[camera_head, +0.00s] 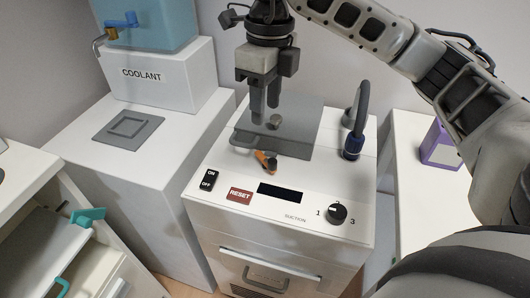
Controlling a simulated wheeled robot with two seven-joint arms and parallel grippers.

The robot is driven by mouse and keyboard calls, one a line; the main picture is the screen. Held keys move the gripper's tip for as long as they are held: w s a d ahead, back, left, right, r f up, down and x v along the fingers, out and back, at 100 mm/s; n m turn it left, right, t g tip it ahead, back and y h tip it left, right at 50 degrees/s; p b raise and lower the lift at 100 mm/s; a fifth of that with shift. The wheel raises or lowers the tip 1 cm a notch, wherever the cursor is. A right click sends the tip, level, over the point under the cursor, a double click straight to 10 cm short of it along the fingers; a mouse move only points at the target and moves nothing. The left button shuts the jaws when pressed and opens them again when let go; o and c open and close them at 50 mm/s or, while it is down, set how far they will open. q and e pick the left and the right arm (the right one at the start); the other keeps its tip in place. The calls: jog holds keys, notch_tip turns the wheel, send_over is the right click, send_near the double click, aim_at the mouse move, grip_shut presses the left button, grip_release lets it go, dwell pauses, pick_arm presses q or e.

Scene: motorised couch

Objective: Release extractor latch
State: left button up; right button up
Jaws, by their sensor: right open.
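The extractor (225,217) is a white cabinet in the middle of the head view, with a suction panel on its top front. An orange latch (262,158) sits at the front edge of a grey plate (303,140) on its top. A small round grey knob (274,121) shows just behind the latch. My right gripper (265,118) points down over the plate, behind the latch and apart from it in the picture. Its fingers are open, and I see nothing held between them. My left gripper is not in view.
The panel has an ON/OFF switch (208,180), a red RESET button (240,194) and a black dial (337,213). A dark hose (357,120) rises at the right of the plate. A coolant unit (160,75) stands left, and a purple box (437,146) right.

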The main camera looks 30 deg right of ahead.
jog(key=d, duration=0.2)
jog(key=b, duration=0.1)
send_near(274, 160)
jog(key=shift+h, duration=0.4)
jog(key=f, duration=0.5)
jog(key=a+f, duration=0.1)
jog(key=f, duration=0.1)
jog(key=shift+s+f, duration=0.15)
jog(key=shift+f, duration=0.1)
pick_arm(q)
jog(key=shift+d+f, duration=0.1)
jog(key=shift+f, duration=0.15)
pick_arm(e)
jog(key=shift+f, duration=0.6)
grip_shut()
jog(key=shift+d+f+b, duration=0.1)
jog(key=shift+f+b, duration=0.05)
jog(key=shift+b, duration=0.55)
jog(key=shift+d+n+b, duration=0.1)
jog(key=shift+n+b, duration=0.25)
jog(key=shift+n, duration=0.15)
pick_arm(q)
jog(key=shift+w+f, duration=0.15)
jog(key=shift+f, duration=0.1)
pick_arm(e)
jog(key=shift+n, duration=0.3)
